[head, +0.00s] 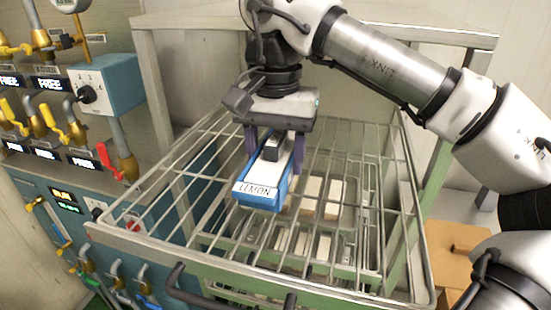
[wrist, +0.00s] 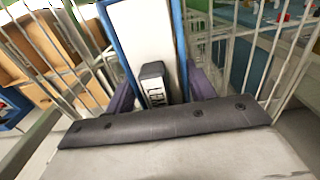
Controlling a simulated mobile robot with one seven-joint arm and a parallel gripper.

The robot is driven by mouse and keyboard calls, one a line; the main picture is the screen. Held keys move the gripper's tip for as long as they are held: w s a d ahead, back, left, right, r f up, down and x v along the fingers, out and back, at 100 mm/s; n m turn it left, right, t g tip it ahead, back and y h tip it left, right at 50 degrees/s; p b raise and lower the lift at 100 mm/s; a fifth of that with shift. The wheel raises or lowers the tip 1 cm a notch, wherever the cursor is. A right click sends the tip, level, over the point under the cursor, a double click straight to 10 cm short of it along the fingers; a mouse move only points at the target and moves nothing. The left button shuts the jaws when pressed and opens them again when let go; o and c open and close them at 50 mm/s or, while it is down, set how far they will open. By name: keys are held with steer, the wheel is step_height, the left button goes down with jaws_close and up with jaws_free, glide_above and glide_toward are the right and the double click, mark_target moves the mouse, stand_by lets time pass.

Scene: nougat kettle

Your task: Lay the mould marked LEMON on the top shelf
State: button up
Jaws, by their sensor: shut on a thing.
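The mould marked LEMON (head: 267,182) is a blue oblong tray with a white fill, a dark grip block on top and a LEMON label on its near end. My gripper (head: 275,150) is shut on it, with purple fingers on either side. The mould is over the wire top shelf (head: 180,191) of the rack; I cannot tell whether it touches the wires. In the wrist view, the mould (wrist: 142,40) extends away between the fingers of my gripper (wrist: 155,92), and its far end is cut off.
Pale blocks (head: 322,197) lie on a lower level beneath the wires. The top shelf looks otherwise empty. A panel with valves and a blue switch box (head: 106,85) stands at the left. A cardboard box (head: 458,248) is at the right.

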steer(key=shift+f, duration=0.6)
steer(key=shift+f, duration=0.1)
steer(key=o, duration=1.3)
step_height(320, 180, up, 8)
steer(key=shift+f, duration=0.1)
